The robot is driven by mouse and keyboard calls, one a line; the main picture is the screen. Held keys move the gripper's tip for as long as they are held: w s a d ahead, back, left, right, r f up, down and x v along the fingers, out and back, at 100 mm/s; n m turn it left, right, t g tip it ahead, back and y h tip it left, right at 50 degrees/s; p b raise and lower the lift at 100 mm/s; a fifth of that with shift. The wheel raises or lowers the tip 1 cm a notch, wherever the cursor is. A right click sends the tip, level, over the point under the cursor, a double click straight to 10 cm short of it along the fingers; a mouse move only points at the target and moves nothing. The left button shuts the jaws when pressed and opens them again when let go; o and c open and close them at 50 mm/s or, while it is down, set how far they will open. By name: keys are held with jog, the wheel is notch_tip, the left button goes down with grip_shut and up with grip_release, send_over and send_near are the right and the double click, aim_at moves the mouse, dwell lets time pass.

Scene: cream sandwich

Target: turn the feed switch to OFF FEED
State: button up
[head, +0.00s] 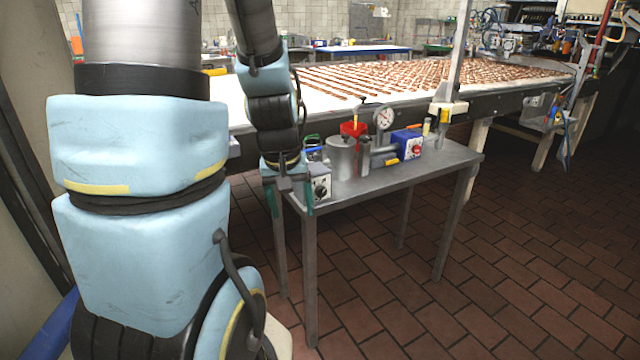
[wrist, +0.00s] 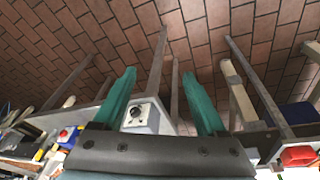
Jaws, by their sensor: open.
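The feed switch appears to be the grey box with a round black knob (head: 320,188) at the near left corner of the metal side table; its label is too small to read. In the wrist view the knob (wrist: 137,112) shows between my fingers, closer to the left one. My gripper (head: 290,202) points down with two teal fingers, beside the box on its left in the head view. The fingers are spread apart and empty in the wrist view (wrist: 160,78). I cannot tell whether a finger touches the box, or which way the knob is set.
The metal table (head: 445,160) also carries a steel pot (head: 342,160), a red container (head: 353,129), a dial gauge (head: 384,118) and a blue box with a red knob (head: 408,144). A conveyor with brown bars (head: 420,75) runs behind. The tiled floor (head: 530,250) at right is clear.

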jog(key=w+d+f+n+t+y+b, duration=0.1)
jog(key=w+d+f+b, duration=0.25)
jog(key=f, duration=0.25)
jog(key=w+d+f+n+t+b, duration=0.1)
jog(key=w+d+f+t+b, duration=0.1)
jog(key=w+f, duration=0.25)
jog(key=n+t+y+b, duration=0.3)
jog(key=t+y+b, duration=0.5)
jog(key=t+b, duration=0.3)
send_near(323, 192)
jog(key=x, duration=0.8)
jog(key=shift+s+p, duration=0.1)
jog(key=shift+p, duration=0.2)
grip_shut()
